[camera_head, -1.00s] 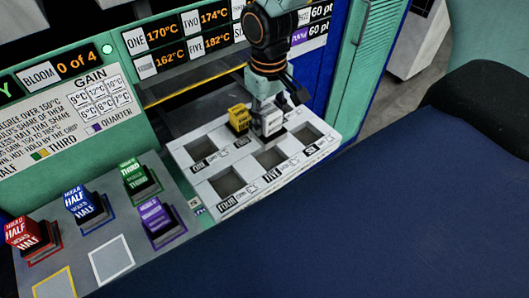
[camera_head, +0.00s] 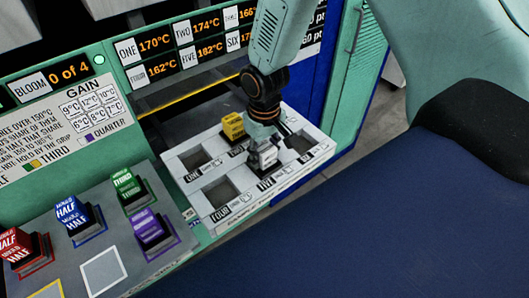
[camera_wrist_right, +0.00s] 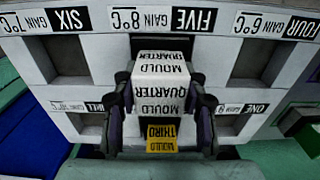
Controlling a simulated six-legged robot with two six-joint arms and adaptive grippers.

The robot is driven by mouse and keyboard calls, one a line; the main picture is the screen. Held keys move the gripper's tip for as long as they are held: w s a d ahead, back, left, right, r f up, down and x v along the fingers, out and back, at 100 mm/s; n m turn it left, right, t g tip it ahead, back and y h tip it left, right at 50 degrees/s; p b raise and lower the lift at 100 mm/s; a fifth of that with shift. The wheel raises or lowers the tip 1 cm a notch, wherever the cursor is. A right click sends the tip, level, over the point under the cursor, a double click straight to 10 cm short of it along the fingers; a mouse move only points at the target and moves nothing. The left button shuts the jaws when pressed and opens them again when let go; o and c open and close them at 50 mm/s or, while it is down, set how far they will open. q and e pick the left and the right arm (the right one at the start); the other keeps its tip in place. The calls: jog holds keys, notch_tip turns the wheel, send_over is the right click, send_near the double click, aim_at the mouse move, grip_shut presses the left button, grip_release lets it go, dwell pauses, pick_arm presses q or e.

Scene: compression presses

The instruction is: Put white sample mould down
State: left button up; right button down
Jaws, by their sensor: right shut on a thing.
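The white sample mould (camera_head: 265,158), labelled "Mould quarter", is held in my right gripper (camera_head: 264,150). It is at the FIVE well in the front row of the white tray (camera_head: 212,217). In the wrist view the white mould (camera_wrist_right: 161,85) stands between the two dark fingers, which are shut against its sides. I cannot tell how deep it sits in the well. The yellow mould (camera_head: 233,126) stands in the TWO well behind it, and also shows in the wrist view (camera_wrist_right: 162,138). My left gripper is not in view.
The ONE and FOUR wells are empty, and SIX looks empty in the wrist view. Red (camera_head: 18,249), blue (camera_head: 71,214), green (camera_head: 126,185) and purple (camera_head: 151,229) moulds stand on the grey panel at left. A white-outlined square (camera_head: 103,271) there is empty.

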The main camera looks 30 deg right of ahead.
jog(key=shift+a, duration=0.15)
jog(key=c, duration=1.1)
grip_release()
jog(key=shift+f, duration=0.1)
jog(key=o, duration=0.4)
jog(key=shift+c, duration=0.2)
jog(key=shift+r, duration=0.25)
notch_tip(320, 180, up, 12)
jog(key=shift+f+p, duration=0.1)
jog(key=shift+p, duration=0.4)
